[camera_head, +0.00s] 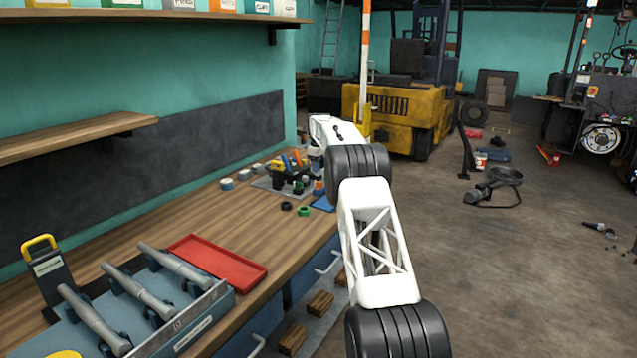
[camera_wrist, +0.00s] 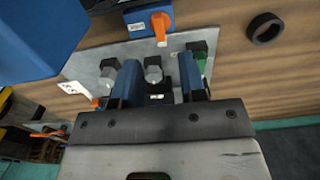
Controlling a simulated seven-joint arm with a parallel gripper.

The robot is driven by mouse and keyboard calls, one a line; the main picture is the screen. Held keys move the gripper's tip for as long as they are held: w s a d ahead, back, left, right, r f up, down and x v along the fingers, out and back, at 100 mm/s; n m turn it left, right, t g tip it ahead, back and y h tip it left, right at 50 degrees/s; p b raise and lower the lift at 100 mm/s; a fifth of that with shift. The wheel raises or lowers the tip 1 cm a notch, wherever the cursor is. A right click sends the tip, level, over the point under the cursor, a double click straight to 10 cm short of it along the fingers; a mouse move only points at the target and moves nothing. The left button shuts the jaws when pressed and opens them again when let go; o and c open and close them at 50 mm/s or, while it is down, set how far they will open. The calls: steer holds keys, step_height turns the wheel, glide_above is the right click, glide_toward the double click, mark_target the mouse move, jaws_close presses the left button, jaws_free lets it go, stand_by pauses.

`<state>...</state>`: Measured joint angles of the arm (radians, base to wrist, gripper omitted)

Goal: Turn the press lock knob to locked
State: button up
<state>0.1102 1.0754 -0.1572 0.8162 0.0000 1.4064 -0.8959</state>
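A metal panel (camera_wrist: 172,44) with several knobs and levers lies on the wooden bench. In the wrist view my gripper (camera_wrist: 159,82) has its two blue fingers apart. A grey knob on a black base (camera_wrist: 153,75) shows in the gap between them, with space on both sides. I cannot tell the fingers' height relative to it. Another grey knob (camera_wrist: 106,76) is to the left, a green knob (camera_wrist: 201,62) to the right, and a blue box with an orange lever (camera_wrist: 160,24) is above. I cannot read which knob is the press lock. In the head view my arm hides the gripper's tips.
A large blue block (camera_wrist: 40,40) fills the wrist view's upper left. A black ring (camera_wrist: 264,28) lies on the bench; a green ring (camera_head: 304,210) is nearby. A red tray (camera_head: 216,260) and a tool rack (camera_head: 150,310) stand nearer. A dark wall board (camera_head: 180,150) backs the bench.

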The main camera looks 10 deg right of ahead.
mark_target(319, 185)
steer(key=shift+f, duration=3.55)
jaws_close()
